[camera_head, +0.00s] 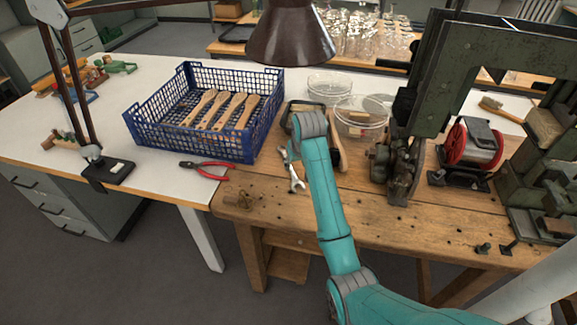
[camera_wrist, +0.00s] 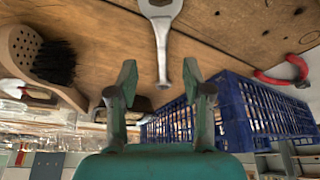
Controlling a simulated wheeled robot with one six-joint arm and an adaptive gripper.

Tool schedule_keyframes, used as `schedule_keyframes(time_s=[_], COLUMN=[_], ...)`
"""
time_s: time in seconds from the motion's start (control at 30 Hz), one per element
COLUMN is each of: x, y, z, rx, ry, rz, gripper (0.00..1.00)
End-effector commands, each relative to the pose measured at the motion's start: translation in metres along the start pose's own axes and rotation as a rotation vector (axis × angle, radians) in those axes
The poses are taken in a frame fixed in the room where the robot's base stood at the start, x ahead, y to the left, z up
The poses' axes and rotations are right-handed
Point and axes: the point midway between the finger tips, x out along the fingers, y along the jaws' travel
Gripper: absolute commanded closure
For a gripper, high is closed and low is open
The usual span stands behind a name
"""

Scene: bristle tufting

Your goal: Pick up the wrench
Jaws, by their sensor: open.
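The metal wrench (camera_head: 295,180) lies on the wooden workbench, just left of my arm in the head view. In the wrist view the wrench (camera_wrist: 161,42) runs down from the top edge, with its wider end at the top and its narrow handle pointing between my fingers. My gripper (camera_wrist: 160,76) is open and empty, its two fingers on either side of the line of the handle. The wrench appears apart from both fingers.
A blue crate (camera_head: 195,146) with several wooden brush handles stands left of the wrench. Red-handled pliers (camera_head: 207,169) lie in front of it. A wooden brush (camera_wrist: 38,58) with dark bristles lies beside my gripper. Green machinery (camera_head: 440,80) stands at the right; a lamp shade (camera_head: 290,38) hangs above.

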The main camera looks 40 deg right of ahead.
Motion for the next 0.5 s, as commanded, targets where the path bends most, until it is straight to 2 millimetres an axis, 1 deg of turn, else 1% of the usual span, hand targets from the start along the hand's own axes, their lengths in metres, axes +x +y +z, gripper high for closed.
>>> schedule_keyframes(time_s=[0.17,0.27,0.4,0.5], x=[0.010,0.022,0.042,0.053], y=[-0.001,-0.002,-0.004,-0.003], z=[0.001,0.003,0.005,0.005], rx=[0.000,-0.001,-0.001,-0.001], ry=[0.000,-0.002,-0.002,-0.001], rz=[0.000,0.000,0.000,0.000], gripper=[0.50,0.50,0.50,0.50])
